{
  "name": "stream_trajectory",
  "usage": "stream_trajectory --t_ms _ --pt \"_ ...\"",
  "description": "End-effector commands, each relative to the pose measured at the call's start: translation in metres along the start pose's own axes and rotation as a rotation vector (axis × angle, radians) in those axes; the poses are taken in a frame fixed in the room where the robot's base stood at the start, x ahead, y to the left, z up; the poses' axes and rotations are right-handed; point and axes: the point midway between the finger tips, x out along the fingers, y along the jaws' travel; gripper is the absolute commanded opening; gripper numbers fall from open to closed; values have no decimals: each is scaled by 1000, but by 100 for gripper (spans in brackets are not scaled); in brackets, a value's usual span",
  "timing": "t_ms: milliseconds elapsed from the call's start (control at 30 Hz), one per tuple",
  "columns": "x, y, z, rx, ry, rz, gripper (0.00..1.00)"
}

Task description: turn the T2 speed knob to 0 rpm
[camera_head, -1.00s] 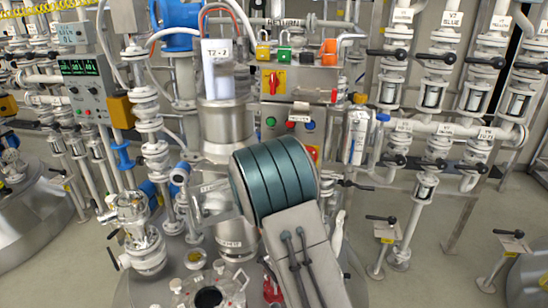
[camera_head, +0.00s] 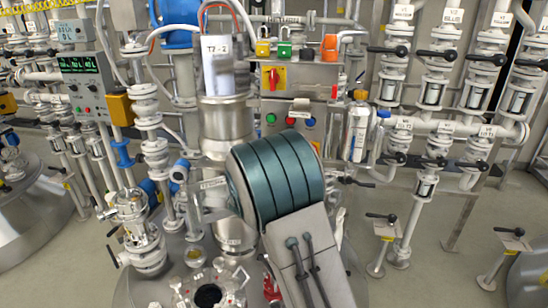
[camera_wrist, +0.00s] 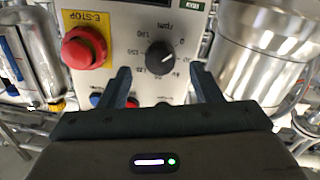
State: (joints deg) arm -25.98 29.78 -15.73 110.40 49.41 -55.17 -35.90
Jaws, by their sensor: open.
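The black round speed knob (camera_wrist: 160,58) is on a pale panel (camera_wrist: 135,32) marked "rpm" in the wrist view. A light line on the knob points to the upper right, towards a mark that looks like 0. My gripper (camera_wrist: 164,78) is open, its two dark fingers spread with the knob lying between and just beyond their tips. I see no contact with the knob. In the head view my arm hides the knob and my gripper. A white unit labelled T2 (camera_head: 217,62) stands behind my arm.
A red E-STOP button (camera_wrist: 84,48) on a yellow plate sits left of the knob. Blue and red buttons show low between the fingers. A shiny metal cylinder (camera_wrist: 258,55) is close on the right. Pipes and valves (camera_head: 435,95) crowd the right.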

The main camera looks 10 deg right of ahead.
Motion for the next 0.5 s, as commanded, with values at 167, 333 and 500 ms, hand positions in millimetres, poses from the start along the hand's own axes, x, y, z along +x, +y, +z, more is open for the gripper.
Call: stream_trajectory --t_ms 167,333,500 --pt "-44 -1 1 1 0 -4 58" --pt "-77 0 1 0 1 -2 58" --pt "-96 0 0 0 1 0 58"
